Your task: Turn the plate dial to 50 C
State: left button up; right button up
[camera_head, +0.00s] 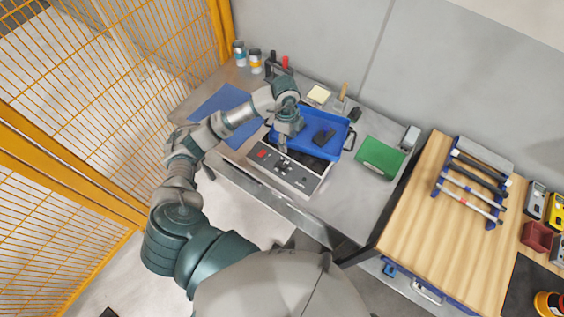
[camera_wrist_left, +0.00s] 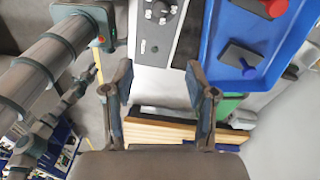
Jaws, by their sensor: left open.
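The plate (camera_head: 290,173) is a light grey unit with a dark top, standing near the front edge of the grey bench. Its sloping front panel has a red switch (camera_head: 262,154) at the left and a small dark dial (camera_head: 283,167) near the middle. The panel (camera_wrist_left: 150,40) also shows in the left wrist view, with a round dial (camera_wrist_left: 160,9) at the top edge. The dial's setting is too small to read. My left gripper (camera_head: 283,148) is above the plate, pointing down. Its two fingers (camera_wrist_left: 161,92) are apart with nothing between them. My right gripper is not seen.
A blue tray (camera_head: 343,145) with dark tools lies right behind the plate. A blue sheet (camera_head: 215,108) is at the left and a green pad (camera_head: 380,157) at the right. Cans (camera_head: 255,62) stand at the back. A yellow mesh fence (camera_head: 80,120) runs along the left.

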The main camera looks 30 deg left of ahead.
pick_arm(q)
jog(key=a, duration=0.1)
send_near(282, 164)
jog(key=shift+n+y, duration=0.4)
jog(key=f, duration=0.9)
jog(key=shift+s+d+f, duration=0.15)
jog(key=shift+d, duration=0.25)
grip_shut()
